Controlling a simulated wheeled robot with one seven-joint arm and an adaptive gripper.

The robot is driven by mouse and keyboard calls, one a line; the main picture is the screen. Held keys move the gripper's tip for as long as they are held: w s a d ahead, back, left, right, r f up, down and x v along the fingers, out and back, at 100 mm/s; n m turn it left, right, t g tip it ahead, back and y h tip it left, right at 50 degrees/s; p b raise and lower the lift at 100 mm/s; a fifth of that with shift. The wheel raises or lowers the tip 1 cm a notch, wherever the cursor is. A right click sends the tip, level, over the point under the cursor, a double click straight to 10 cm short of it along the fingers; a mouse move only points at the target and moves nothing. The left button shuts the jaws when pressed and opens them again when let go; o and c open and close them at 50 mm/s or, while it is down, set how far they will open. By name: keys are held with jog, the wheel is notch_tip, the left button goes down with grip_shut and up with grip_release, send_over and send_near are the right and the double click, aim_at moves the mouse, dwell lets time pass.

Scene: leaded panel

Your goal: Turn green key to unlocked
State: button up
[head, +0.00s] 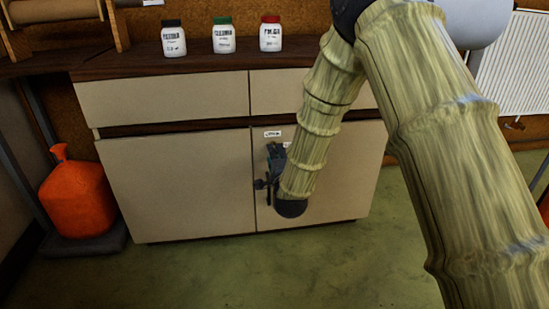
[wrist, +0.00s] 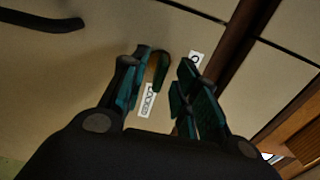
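My gripper (wrist: 163,90) is open in front of the cabinet door, its two teal fingers apart. In the wrist view a curved dark green piece with a brown face (wrist: 159,69) stands close beside the left finger. It looks like the green key, but I cannot tell whether it touches the finger. A white label reading LOCKED (wrist: 147,100) shows between the fingers. Part of another white label (wrist: 195,59) shows past the right fingertip. In the head view my gripper (head: 273,165) is by the right door's left edge, below a small white label (head: 272,134). The key is not distinguishable there.
The beige cabinet (head: 175,185) has drawers above its doors. A dark bar handle (wrist: 42,21) shows at the wrist view's upper left. Three jars with black (head: 173,40), green (head: 222,38) and red (head: 270,36) lids stand on top. An orange container (head: 77,198) is at left. Green floor in front is clear.

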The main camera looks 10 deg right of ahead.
jog(key=shift+w+b, duration=0.35)
jog(key=shift+w, duration=0.8)
grip_shut()
